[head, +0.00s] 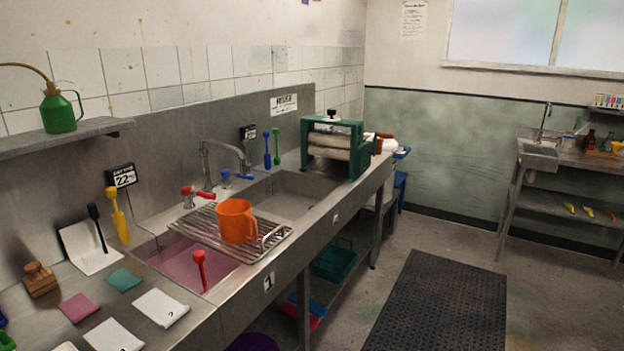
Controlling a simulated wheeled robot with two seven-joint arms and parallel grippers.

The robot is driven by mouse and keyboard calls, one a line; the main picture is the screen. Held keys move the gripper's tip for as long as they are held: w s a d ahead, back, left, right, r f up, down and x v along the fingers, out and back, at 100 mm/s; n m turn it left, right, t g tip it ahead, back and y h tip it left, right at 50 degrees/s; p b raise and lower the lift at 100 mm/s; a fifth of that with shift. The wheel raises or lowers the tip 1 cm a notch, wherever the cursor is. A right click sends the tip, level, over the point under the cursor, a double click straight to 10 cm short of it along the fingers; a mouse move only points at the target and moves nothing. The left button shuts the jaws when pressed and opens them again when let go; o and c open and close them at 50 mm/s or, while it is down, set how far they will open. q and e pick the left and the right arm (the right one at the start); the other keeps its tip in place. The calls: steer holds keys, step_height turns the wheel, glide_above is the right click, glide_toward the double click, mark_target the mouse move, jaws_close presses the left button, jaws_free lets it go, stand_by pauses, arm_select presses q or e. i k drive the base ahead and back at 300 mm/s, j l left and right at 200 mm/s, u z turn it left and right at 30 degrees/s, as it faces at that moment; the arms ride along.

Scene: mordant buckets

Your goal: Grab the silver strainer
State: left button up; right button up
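I cannot make out a thing that is clearly a silver strainer. A silver wire rack (268,247) with a raised loop handle at its right end lies across the sink. An orange jug (236,221) stands on the rack and hides part of it. The near sink basin (185,262) under the rack holds pinkish liquid. Neither of my grippers is in view.
A red-handled tool (200,268) stands in the near basin. A tap (222,155) rises behind the sinks. A green roller press (333,147) stands beyond the empty far basin (290,195). Cloth swatches and a wooden block (40,280) lie on the near counter. A dark mat (440,305) covers open floor.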

mark_target(247, 142)
steer(key=i+u, duration=0.3)
steer(key=i+l+u, duration=0.25)
steer(key=i, duration=0.15)
steer(key=i+u, duration=0.1)
steer(key=u, duration=0.35)
steer(key=l+u, duration=0.15)
steer(key=u, duration=0.25)
steer(key=i+l+u, duration=0.15)
steer(key=u, duration=0.3)
